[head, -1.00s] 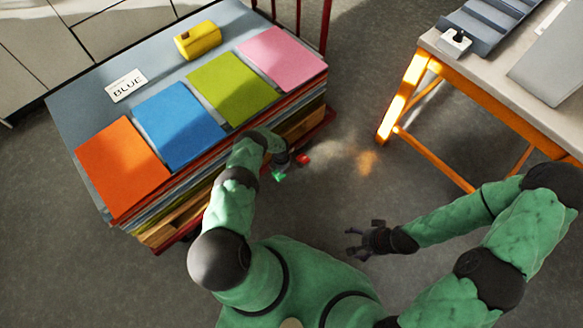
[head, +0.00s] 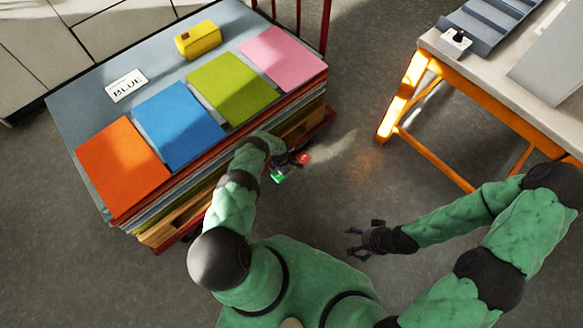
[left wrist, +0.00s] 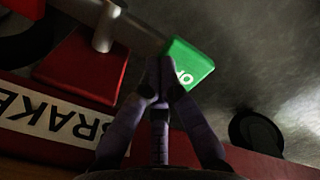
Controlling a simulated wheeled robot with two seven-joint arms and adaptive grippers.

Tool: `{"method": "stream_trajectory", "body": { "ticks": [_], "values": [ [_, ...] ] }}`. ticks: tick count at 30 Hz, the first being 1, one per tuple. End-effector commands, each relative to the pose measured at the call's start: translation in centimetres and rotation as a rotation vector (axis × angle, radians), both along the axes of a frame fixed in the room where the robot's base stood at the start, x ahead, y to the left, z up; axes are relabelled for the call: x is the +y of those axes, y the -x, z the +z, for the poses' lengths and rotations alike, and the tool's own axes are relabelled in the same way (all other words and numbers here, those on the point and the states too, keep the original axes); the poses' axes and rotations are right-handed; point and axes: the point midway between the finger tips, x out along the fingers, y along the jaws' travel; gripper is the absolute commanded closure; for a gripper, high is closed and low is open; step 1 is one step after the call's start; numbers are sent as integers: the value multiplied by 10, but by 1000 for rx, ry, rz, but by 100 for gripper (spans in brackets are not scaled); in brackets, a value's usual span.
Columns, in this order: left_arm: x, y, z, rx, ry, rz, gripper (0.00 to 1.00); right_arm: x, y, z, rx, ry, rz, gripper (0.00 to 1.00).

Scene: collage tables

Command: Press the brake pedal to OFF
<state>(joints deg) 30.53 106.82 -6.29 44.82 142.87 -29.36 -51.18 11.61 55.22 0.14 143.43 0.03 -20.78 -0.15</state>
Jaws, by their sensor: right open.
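A green pedal pad (head: 278,178) and a red pedal pad (head: 304,157) stick out low beside the front of the paper-stacked cart. In the left wrist view the green pad (left wrist: 192,62) carries white letters partly hidden by my fingers; the red pad (left wrist: 82,68) is to its left, joined by a grey bar. A white "BRAKE" label (left wrist: 50,122) lies on a red frame below. My left gripper (left wrist: 160,68) has its fingertips together, overlapping the green pad's left edge; contact is unclear. In the head view my left gripper (head: 284,165) is between the pads. My right gripper (head: 364,241) is open and empty.
The cart (head: 62,110) bears orange, blue, green and pink sheets, a "BLUE" card (head: 126,86) and a yellow object (head: 198,40). An orange-framed table (head: 480,100) stands at right. Bare floor (head: 350,140) lies between. A dark wheel (left wrist: 256,134) shows at lower right.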

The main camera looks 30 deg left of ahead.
Motion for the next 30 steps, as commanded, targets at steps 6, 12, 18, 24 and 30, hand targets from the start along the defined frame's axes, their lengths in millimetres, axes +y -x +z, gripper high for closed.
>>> {"method": "stream_trajectory", "body": {
  "ticks": [6,12,18,24,30],
  "values": [
    [0,0,-3,-1,0,1,100,0,0,0,0,0,0,14],
    [0,0,-6,0,0,0,100,0,0,0,0,0,0,14],
    [0,-1,-6,-1,-1,0,100,0,0,1,0,0,0,14],
    [1,-1,8,-1,-1,1,100,0,0,9,0,0,0,14],
    [0,-1,22,0,-1,-1,100,0,0,16,0,0,0,14]
  ]
}}
